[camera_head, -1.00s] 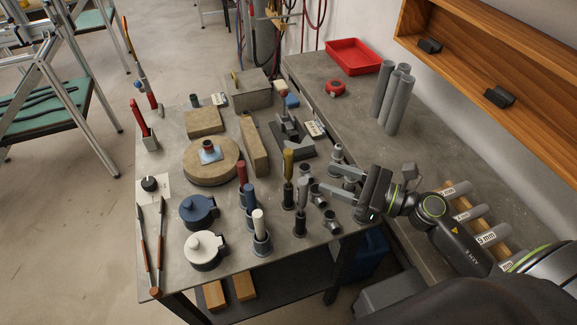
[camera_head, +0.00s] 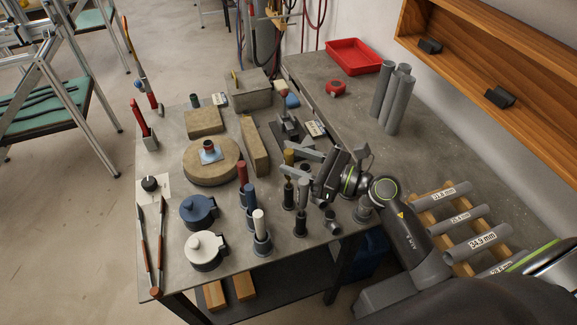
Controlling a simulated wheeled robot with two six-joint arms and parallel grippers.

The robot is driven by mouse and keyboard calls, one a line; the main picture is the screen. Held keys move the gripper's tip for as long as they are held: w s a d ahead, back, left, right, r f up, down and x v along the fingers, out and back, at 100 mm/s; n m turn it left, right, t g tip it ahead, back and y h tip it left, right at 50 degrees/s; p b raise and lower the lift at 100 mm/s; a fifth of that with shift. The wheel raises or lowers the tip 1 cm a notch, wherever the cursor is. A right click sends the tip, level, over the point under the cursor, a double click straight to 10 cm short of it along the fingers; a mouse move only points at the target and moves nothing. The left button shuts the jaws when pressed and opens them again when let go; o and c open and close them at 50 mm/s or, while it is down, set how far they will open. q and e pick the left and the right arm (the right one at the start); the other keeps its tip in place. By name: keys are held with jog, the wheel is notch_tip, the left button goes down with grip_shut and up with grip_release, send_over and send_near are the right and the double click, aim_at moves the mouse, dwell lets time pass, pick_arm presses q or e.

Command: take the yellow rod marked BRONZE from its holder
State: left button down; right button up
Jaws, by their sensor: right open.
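The yellow rod (camera_head: 289,157) stands upright in its dark holder (camera_head: 288,196) on the workbench, and my gripper covers part of it. No lettering on it is readable. My right gripper (camera_head: 286,161) is open, with its fingers pointing left at the rod. One finger shows near the rod's upper part and one lower down. I cannot tell whether the rod is between them or whether they touch it. My left gripper is not in view.
A red rod (camera_head: 242,172), a blue rod (camera_head: 249,196), a white rod (camera_head: 259,224) and a grey rod (camera_head: 302,192) stand close by in holders. Blue (camera_head: 197,210) and white (camera_head: 205,250) lidded pots are to the left. A tan block (camera_head: 254,147) lies behind.

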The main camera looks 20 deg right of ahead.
jog(key=shift+c, duration=0.4)
grip_shut()
notch_tip(320, 180, up, 10)
dwell(0.4)
